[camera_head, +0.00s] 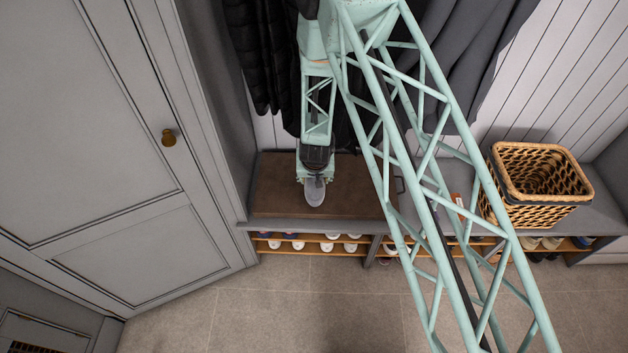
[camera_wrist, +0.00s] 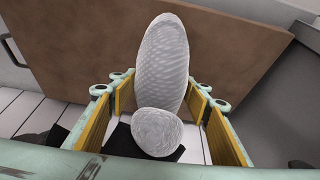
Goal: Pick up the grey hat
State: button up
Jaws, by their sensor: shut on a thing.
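The grey hat (camera_head: 314,191) is pale and knitted, with a rounded bobble. It shows in front of the brown bench top in the head view. In the wrist view the hat (camera_wrist: 163,60) stands up between the yellow finger pads, with its bobble toward the camera. My gripper (camera_head: 315,177) points down over the bench and is shut on the hat. Whether the hat touches the bench top is hard to tell. The gripper also shows in the wrist view (camera_wrist: 150,95), one finger on each side of the hat.
The brown bench top (camera_head: 272,190) is otherwise bare. Dark coats (camera_head: 262,60) hang behind my arm. A wicker basket (camera_head: 540,190) stands on the bench at the right. Shoes (camera_head: 326,246) sit on the shelf below. A grey cabinet door (camera_head: 90,110) is at the left.

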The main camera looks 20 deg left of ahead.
jog(key=s+d+r, duration=0.1)
jog(key=s+d, duration=0.7)
jog(key=d, duration=0.4)
jog(key=shift+s+d+r+p, duration=0.15)
jog(key=shift+s+d+p, duration=0.2)
jog(key=shift+s+d, duration=0.05)
dwell(1.5)
jog(key=w+d+r+m, duration=0.1)
jog(key=w+d+r, duration=0.2)
jog(key=d+r, duration=0.35)
jog(key=w+d+r+m, duration=0.1)
jog(key=w+d+r, duration=0.3)
jog(key=d, duration=0.6)
jog(key=d+r, duration=0.5)
jog(key=d, duration=0.6)
jog(key=d+r+m+h, duration=0.1)
jog(key=d+r, duration=0.4)
jog(key=d, duration=0.5)
jog(key=shift+s+d+r+m, duration=0.3)
jog(key=shift+s+d+r, duration=0.05)
jog(key=shift+d, duration=0.05)
